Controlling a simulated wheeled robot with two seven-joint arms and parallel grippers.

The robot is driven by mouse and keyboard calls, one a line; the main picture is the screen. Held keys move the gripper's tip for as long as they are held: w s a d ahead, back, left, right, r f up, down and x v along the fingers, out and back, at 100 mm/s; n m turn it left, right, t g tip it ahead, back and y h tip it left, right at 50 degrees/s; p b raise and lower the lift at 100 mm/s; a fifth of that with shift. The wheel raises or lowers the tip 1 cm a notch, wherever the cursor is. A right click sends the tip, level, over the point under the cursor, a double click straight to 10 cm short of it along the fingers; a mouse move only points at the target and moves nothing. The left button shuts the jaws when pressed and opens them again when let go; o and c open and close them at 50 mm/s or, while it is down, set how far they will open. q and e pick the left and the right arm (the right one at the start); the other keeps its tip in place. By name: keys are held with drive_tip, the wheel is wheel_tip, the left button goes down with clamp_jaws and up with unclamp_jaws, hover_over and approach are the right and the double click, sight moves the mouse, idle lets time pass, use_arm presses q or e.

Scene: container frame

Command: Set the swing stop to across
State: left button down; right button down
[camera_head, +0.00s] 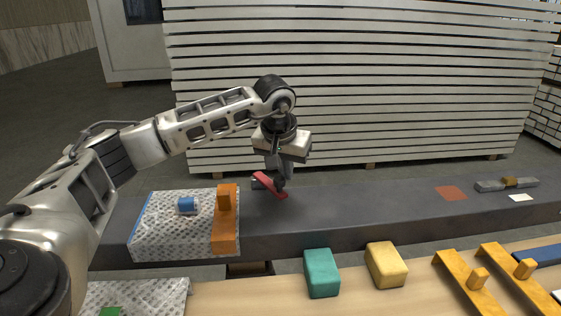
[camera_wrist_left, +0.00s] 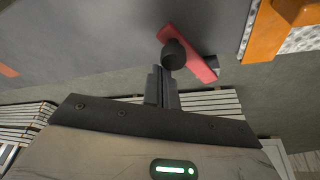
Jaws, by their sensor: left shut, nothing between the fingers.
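The swing stop is a red bar (camera_head: 267,184) on the long dark grey beam. It lies slanted to the beam in the head view, from upper left to lower right. In the wrist view the red bar (camera_wrist_left: 190,48) also lies at a slant, with a round dark knob (camera_wrist_left: 173,54) on it. My left gripper (camera_head: 279,184) points down at the bar, its fingers shut and empty. In the wrist view its fingertips (camera_wrist_left: 162,72) are right by the knob; whether they touch it I cannot tell. My right gripper is not in view.
An orange bracket (camera_head: 226,235) and a patterned plate with a blue peg (camera_head: 186,205) stand left on the beam. A teal block (camera_head: 321,273), a yellow block (camera_head: 386,265) and yellow brackets are on the wooden table in front. The beam is clear between the stop and a red patch (camera_head: 451,193).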

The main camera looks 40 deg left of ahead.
use_arm(q)
drive_tip(key=shift+s, duration=0.75)
drive_tip(key=shift+s+a, duration=0.25)
drive_tip(key=shift+s, duration=0.35)
drive_tip(key=shift+s+a, duration=0.2)
drive_tip(key=shift+s, duration=0.35)
drive_tip(key=w, duration=0.1)
drive_tip(key=w+d, duration=0.1)
drive_tip(key=w+d+r+p, duration=0.1)
drive_tip(key=shift+w, duration=0.25)
wheel_tip(320, 180, up, 8)
drive_tip(key=s+a, duration=0.1)
drive_tip(key=s, duration=0.2)
drive_tip(key=shift+a+r, duration=0.25)
drive_tip(key=shift+a, duration=0.15)
